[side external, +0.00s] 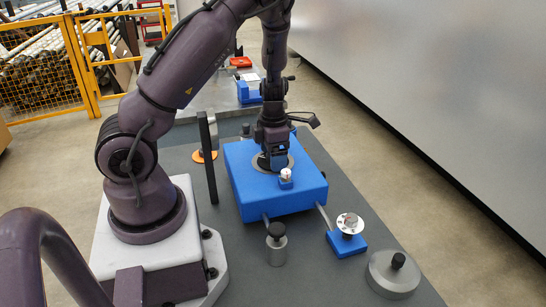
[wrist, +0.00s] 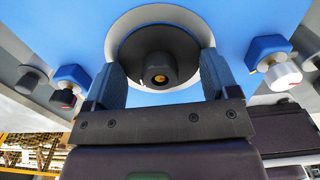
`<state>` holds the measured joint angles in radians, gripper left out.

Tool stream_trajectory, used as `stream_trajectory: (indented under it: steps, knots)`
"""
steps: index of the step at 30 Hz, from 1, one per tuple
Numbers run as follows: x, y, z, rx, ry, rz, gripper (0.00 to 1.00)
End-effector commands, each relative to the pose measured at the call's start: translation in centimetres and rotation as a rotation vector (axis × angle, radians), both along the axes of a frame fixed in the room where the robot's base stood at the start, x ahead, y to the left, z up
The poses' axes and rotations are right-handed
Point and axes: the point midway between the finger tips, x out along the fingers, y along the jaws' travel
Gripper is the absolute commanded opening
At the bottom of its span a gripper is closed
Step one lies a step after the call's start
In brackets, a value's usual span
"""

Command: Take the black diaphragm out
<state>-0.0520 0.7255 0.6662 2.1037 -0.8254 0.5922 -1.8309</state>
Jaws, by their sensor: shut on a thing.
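The black diaphragm (wrist: 140,48) is a dark disc with a small central knob, sitting in a pale ring (wrist: 190,18) on the face of the blue box (wrist: 70,25). My gripper (wrist: 160,68) has one blue finger on each side of the disc and is shut on it. In the side external view my gripper (side external: 275,163) points down onto the top of the blue box (side external: 255,200). There the arm hides most of the disc. I cannot tell whether the disc is lifted at all from the ring.
A small blue block with a white knob (side external: 286,175) stands on the box near my gripper. In front are a metal cylinder (side external: 276,250), a blue-based dial (side external: 347,243) and a round metal weight (side external: 393,275). A dark post (side external: 208,160) stands left of the box.

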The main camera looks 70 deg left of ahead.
Motion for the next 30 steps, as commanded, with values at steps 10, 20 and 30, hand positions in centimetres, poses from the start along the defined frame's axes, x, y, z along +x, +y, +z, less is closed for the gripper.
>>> stream_trajectory:
  steps: [10, 20, 30]
  knots:
    - [0.1, -0.1, 0.0, -0.003, 0.000, 0.508, 0.56]
    - [0.1, -0.1, 0.4, -0.002, -0.002, 0.497, 0.56]
    - [0.1, 0.0, 2.1, 0.000, -0.002, 0.496, 0.56]
